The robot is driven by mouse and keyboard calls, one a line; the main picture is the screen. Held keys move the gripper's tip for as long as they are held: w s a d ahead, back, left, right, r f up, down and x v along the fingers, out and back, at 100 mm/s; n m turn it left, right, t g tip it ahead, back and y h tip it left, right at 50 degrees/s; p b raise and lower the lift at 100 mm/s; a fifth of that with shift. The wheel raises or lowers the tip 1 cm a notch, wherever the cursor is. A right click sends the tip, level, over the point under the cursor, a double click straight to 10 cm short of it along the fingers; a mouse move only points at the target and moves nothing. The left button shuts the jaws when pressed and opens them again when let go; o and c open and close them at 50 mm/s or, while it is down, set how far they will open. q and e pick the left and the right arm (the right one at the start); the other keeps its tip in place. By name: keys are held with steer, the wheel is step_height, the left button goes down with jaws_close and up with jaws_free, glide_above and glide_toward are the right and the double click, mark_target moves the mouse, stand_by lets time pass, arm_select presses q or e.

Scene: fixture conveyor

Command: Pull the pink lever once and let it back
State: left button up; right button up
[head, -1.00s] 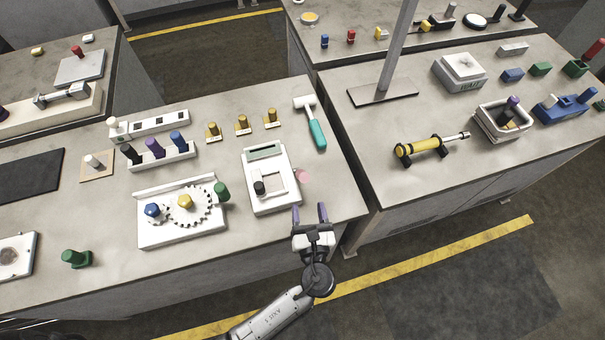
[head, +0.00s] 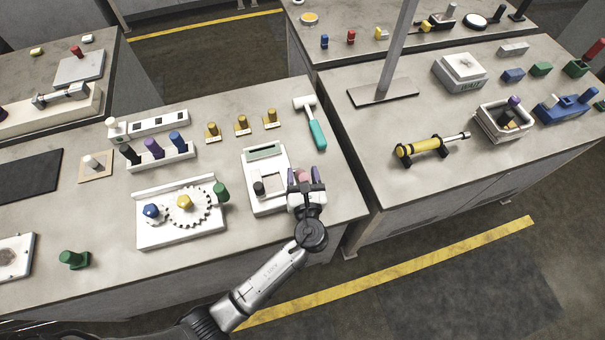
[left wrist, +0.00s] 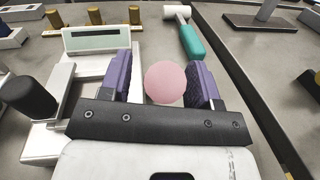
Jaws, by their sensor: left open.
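The pink lever's round knob (head: 303,176) is at the right side of a white device (head: 262,205) with a display strip and a black knob (head: 259,187). My left gripper (head: 305,175) is open, its two purple fingers on either side of the pink knob. In the left wrist view the pink knob (left wrist: 166,82) sits between the open fingers (left wrist: 160,83), closer to the right one. A gap shows on its left; contact on the right cannot be told. The lever's stem is hidden. My right gripper is not in view.
A hammer with a teal handle (head: 318,135) lies behind the lever. A white gear board (head: 180,235) stands left of the device. Several brass pieces stand behind it. The table's right edge and a gap to another table are close on the right.

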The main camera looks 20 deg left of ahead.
arm_select(q)
steer(key=c, duration=0.4)
jaws_close()
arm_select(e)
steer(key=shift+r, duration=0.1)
